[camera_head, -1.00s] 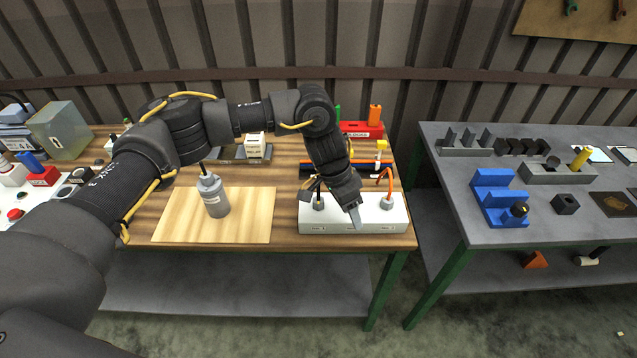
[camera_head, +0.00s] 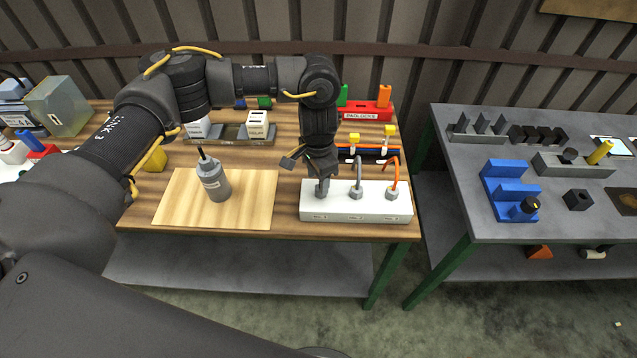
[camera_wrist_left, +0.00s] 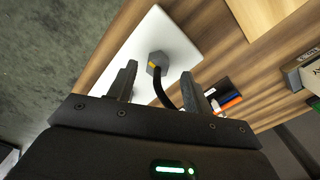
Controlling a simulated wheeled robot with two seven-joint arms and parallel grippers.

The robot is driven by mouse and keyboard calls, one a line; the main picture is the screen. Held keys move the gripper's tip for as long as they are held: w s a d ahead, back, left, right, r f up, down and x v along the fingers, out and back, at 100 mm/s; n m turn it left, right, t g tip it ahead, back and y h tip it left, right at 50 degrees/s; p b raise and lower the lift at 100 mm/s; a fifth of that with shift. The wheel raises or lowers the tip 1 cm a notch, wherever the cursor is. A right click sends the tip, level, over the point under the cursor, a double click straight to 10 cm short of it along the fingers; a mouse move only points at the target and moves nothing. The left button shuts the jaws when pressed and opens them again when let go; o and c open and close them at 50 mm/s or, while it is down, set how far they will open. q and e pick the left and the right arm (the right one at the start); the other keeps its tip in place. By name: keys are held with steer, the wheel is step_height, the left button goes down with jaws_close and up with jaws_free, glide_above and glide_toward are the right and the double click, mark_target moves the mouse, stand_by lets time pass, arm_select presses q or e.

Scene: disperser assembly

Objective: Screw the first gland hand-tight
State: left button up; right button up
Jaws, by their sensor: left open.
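The white box (camera_head: 335,212) stands at the front right edge of the wooden table. A grey gland with a grey cable (camera_head: 357,191) sits in its middle, and another with an orange cable (camera_head: 392,194) at its right. My left gripper (camera_head: 322,190) points down at the box's left end and hides the gland there. The left wrist view shows a grey hex gland (camera_wrist_left: 158,62) with a black cable and a yellow mark, just ahead of and between the two open fingers of my left gripper (camera_wrist_left: 162,76). Contact cannot be told. My right gripper is out of view.
A grey bottle (camera_head: 214,182) stands on a pale board (camera_head: 248,200) left of the box. Yellow-topped parts (camera_head: 354,139) and a red padlock holder (camera_head: 368,111) are behind it. A grey table (camera_head: 460,180) with blue blocks stands to the right across a gap.

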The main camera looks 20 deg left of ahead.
mark_target(318, 189)
arm_select(q)
step_height(318, 189, down, 2)
steer(key=shift+f, duration=0.75)
steer(key=c, duration=1)
steer(key=shift+o, duration=0.2)
